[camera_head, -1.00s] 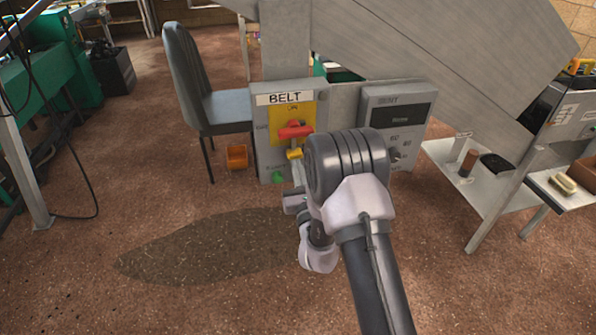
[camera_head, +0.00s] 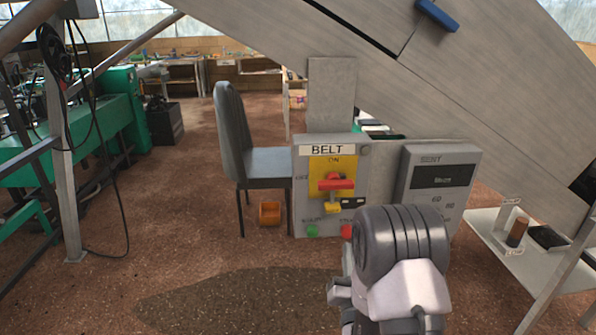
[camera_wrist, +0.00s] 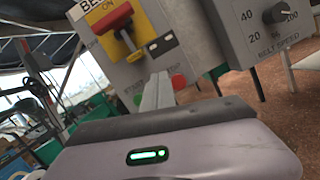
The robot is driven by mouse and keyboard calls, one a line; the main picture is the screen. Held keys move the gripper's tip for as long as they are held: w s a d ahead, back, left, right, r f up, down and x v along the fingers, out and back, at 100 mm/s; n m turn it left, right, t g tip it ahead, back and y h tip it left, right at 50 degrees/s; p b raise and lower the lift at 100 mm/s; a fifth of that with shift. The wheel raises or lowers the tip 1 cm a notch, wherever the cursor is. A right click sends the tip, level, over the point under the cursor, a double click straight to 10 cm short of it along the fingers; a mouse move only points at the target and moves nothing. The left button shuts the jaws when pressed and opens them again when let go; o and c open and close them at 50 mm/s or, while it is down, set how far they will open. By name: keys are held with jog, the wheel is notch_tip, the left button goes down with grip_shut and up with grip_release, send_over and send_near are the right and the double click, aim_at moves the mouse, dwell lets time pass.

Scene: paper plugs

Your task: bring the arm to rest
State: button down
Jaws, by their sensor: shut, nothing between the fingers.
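My gripper (camera_wrist: 158,92) shows in the wrist view with its two pale fingers together and nothing between them. Its fingertips point toward the lower part of the grey BELT box (camera_wrist: 180,25), between the green and red buttons in the picture. I cannot tell the exact gap to the box. In the head view my arm's thick grey joint stands in front and to the right of the BELT box (camera_head: 300,190). The fingers are hard to make out there.
The BELT box has a red handle (camera_head: 336,184) on a yellow plate. A grey box with a display (camera_head: 436,180) stands to its right. A chair (camera_head: 232,130), an orange bin (camera_head: 270,213) and a side shelf (camera_head: 490,235) are nearby. A sloping metal chute (camera_head: 480,90) hangs above.

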jog(key=s+d+r+m+g+h, duration=0.1)
jog(key=d+r+m+g, duration=0.1)
jog(key=r+m, duration=0.5)
jog(key=d+r+m+g+h, duration=0.1)
jog(key=r+m+g, duration=0.15)
jog(key=m, duration=0.85)
jog(key=s+a+m+g+y, duration=0.3)
jog(key=s+a+m+g, duration=0.2)
jog(key=s, duration=1)
jog(key=s+a+r+m+g+y, duration=0.1)
jog(key=s+a+m+g+y, duration=0.2)
jog(key=s+m, duration=0.9)
jog(key=s+a+g, duration=0.1)
jog(key=s+g, duration=0.1)
jog(key=s, duration=0.1)
jog(key=shift+a+m, duration=0.3)
jog(key=shift+a, duration=0.1)
